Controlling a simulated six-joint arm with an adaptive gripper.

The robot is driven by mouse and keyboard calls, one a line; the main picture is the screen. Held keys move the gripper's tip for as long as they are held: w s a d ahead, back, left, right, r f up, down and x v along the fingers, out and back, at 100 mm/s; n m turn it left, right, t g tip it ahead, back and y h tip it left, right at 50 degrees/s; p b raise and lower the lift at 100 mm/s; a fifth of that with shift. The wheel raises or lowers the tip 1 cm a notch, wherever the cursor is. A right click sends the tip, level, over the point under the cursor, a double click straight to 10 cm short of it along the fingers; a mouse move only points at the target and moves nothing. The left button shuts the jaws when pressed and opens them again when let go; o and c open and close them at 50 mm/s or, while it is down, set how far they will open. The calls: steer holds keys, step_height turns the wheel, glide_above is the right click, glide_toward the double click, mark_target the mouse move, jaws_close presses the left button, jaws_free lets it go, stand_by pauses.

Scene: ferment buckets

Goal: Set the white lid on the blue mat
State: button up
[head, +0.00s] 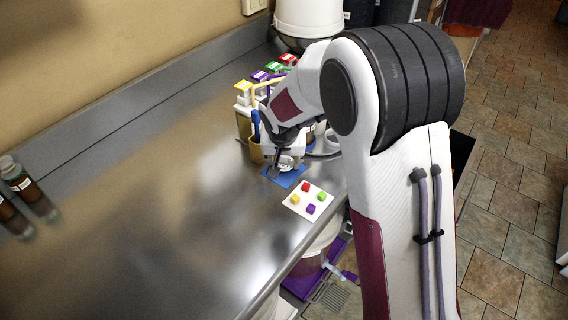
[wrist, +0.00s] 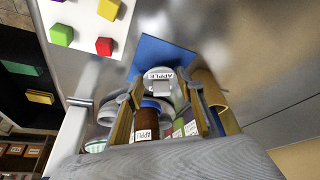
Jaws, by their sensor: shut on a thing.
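A white card (head: 296,209) with coloured cubes lies beside the mat, near the counter edge. A tan cup (head: 256,152) with a blue pen stands close to my gripper. Coloured boxes stand behind. Brown bottles (head: 20,182) are far left. The counter's middle is clear.

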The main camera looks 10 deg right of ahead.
steer(key=shift+f, duration=0.6)
steer(key=shift+f, duration=0.1)
steer(key=o, duration=0.9)
steer(key=v, duration=1.2)
stand_by(0.5)
